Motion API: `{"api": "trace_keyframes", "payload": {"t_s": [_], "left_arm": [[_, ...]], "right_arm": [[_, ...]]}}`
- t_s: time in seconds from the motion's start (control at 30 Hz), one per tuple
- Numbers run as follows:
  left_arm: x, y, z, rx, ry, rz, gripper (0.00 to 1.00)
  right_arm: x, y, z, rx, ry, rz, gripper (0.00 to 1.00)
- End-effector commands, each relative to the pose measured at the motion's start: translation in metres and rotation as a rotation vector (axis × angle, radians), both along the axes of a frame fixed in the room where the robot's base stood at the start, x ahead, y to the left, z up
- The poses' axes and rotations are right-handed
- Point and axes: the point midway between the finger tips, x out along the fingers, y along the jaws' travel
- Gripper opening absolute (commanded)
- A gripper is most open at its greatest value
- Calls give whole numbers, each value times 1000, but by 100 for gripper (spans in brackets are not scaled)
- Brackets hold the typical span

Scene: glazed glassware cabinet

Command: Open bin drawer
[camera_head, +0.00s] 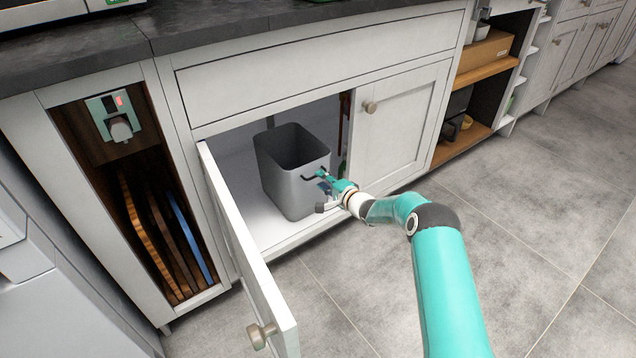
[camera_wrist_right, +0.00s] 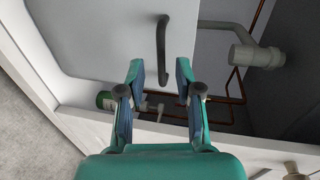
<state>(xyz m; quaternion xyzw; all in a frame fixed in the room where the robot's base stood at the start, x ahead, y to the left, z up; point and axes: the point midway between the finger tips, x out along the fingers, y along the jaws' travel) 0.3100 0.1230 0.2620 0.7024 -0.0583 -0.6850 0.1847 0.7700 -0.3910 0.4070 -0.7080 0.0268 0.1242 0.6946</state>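A grey bin (camera_head: 284,185) stands inside the open cabinet under the counter. A dark curved handle (camera_head: 314,174) sits on its front face. My right gripper (camera_head: 320,188) reaches in from the right and is at the bin's front by the handle. In the right wrist view the gripper's fingers (camera_wrist_right: 160,66) are apart with nothing held between them. The handle (camera_wrist_right: 162,50) lies just ahead of the fingertips, roughly in line with the gap; I cannot tell whether they touch it. The bin front (camera_wrist_right: 100,40) looks pale there. My left gripper is out of view.
The left cabinet door (camera_head: 245,245) stands swung open toward me, with a round knob (camera_head: 261,335). The right door (camera_head: 400,125) is shut. Boards (camera_head: 165,235) stand in a slot at left. Copper pipes (camera_wrist_right: 235,85) show beside the bin. Floor (camera_head: 540,235) at right is clear.

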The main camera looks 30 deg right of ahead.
Motion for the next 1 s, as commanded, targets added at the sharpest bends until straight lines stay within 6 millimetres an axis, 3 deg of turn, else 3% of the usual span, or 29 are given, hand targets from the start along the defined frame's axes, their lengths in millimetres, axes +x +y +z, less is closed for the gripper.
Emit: {"api": "trace_keyframes", "payload": {"t_s": [0.3,0.67,0.87,1.0], "left_arm": [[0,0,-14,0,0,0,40],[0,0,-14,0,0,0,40],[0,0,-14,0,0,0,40],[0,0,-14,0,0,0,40]], "right_arm": [[26,3,-7,0,0,-1,35],[29,3,-6,0,1,-2,35],[29,3,-6,1,0,-1,3],[29,3,-7,0,1,-2,0]]}}
